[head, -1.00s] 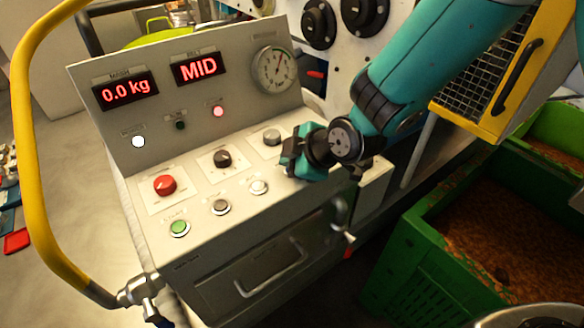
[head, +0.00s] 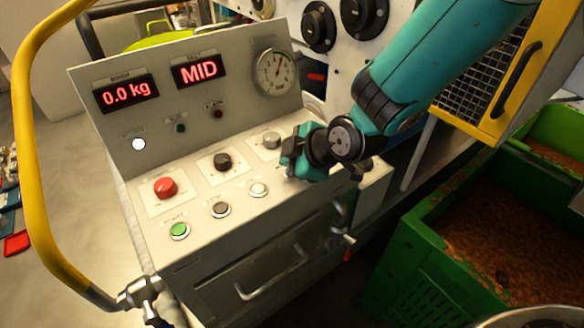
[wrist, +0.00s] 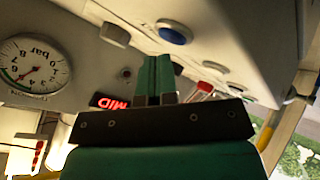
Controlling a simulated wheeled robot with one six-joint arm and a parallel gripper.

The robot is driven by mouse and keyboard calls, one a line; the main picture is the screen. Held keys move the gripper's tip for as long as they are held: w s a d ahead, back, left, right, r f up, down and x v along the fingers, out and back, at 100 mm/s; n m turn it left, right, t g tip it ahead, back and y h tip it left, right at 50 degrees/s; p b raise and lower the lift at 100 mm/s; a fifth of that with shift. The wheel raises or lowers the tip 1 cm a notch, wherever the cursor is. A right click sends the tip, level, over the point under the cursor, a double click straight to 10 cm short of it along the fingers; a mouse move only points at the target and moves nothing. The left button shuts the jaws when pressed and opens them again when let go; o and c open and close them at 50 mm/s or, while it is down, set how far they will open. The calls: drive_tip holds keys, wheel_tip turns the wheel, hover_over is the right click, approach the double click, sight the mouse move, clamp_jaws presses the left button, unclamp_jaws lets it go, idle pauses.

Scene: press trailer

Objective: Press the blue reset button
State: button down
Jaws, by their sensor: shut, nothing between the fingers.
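In the wrist view the blue button (wrist: 175,33) sits in a pale ring on the light panel, just beyond my fingertips. My gripper (wrist: 155,62) shows there with its two green fingers together and nothing between them. The tips appear close to the blue button, with a gap in the picture; whether they touch anything I cannot tell. In the head view my gripper (head: 293,165) is over the right end of the control panel (head: 285,210), beside the button row. The blue button is not visible there; my gripper seems to cover its place.
The row also holds a green button (head: 180,231), a dark button (head: 221,209) and a white button (head: 259,189). Above are a red knob (head: 166,188), a black knob (head: 222,161) and a grey knob (head: 271,140). A yellow rail (head: 28,130) curves at the left.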

drive_tip(key=shift+r, duration=0.25)
drive_tip(key=shift+r+p, duration=1.65)
drive_tip(key=shift+r, duration=0.85)
drive_tip(key=s+d+r+m+g+h+b, duration=0.1)
drive_tip(key=s+d+r+m+g+b, duration=0.1)
drive_tip(key=s, duration=0.9)
drive_tip(key=s+d+r+m+g+h+b, duration=0.1)
drive_tip(key=s+d+r+m+g, duration=0.3)
drive_tip(key=s+d+m, duration=0.5)
drive_tip(key=s+d+r+b, duration=0.1)
drive_tip(key=d, duration=0.1)
drive_tip(key=shift+s+d+r+b, duration=0.3)
drive_tip(key=shift+s+r+b, duration=0.05)
drive_tip(key=shift+b, duration=0.05)
